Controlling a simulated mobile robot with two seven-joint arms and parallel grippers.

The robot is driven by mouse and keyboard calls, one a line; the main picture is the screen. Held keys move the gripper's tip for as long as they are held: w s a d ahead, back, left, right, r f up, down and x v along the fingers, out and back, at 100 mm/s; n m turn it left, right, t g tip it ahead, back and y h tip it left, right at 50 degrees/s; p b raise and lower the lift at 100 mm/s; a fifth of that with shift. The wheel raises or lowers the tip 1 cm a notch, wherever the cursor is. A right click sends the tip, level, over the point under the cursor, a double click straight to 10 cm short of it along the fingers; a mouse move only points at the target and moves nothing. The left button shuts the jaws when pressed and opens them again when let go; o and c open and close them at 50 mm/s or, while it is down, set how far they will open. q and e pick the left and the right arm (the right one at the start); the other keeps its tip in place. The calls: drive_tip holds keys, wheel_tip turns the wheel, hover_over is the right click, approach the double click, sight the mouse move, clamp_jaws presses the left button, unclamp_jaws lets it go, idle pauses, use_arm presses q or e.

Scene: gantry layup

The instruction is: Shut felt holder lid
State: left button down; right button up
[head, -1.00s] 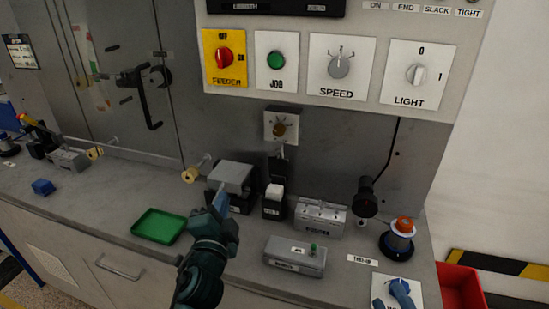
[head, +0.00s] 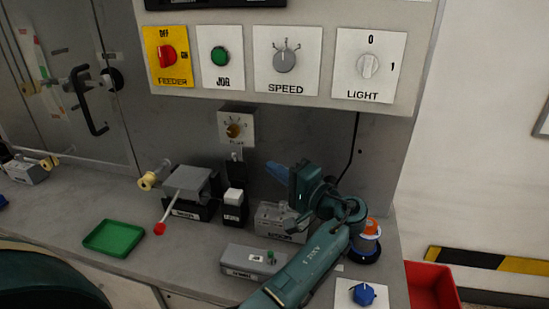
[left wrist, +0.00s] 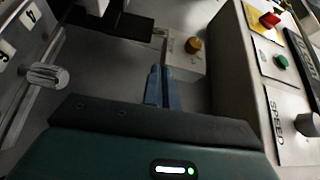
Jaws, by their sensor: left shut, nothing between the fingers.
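A small black holder (head: 234,212) with a white block on top stands on the bench; an upright dark piece (head: 236,165) rises behind it. This looks like the felt holder with its lid raised, but labels are too small to be sure. My left gripper (head: 276,170) is to the right of it and above the bench, with blue fingers pointing left. The fingers are together and empty, and they also show in the left wrist view (left wrist: 160,86). They appear apart from the holder. My right gripper is not in view.
A grey-topped box (head: 188,181) with a red-knobbed lever stands to the left. A green tray (head: 114,238) lies in front. A grey box (head: 252,261) with a green button is near the front. The yellow-brown dial (head: 234,131) is above the holder. A red bin (head: 432,286) is right.

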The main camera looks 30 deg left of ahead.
use_arm(q)
drive_tip(key=p, duration=0.2)
hover_over(247, 177)
drive_tip(key=d, duration=0.1)
drive_tip(key=shift+w+a+r, duration=0.3)
drive_tip(key=shift+a, duration=0.3)
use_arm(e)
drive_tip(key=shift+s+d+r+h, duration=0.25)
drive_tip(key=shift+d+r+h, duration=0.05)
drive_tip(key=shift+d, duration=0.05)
use_arm(q)
drive_tip(key=shift+f, duration=0.1)
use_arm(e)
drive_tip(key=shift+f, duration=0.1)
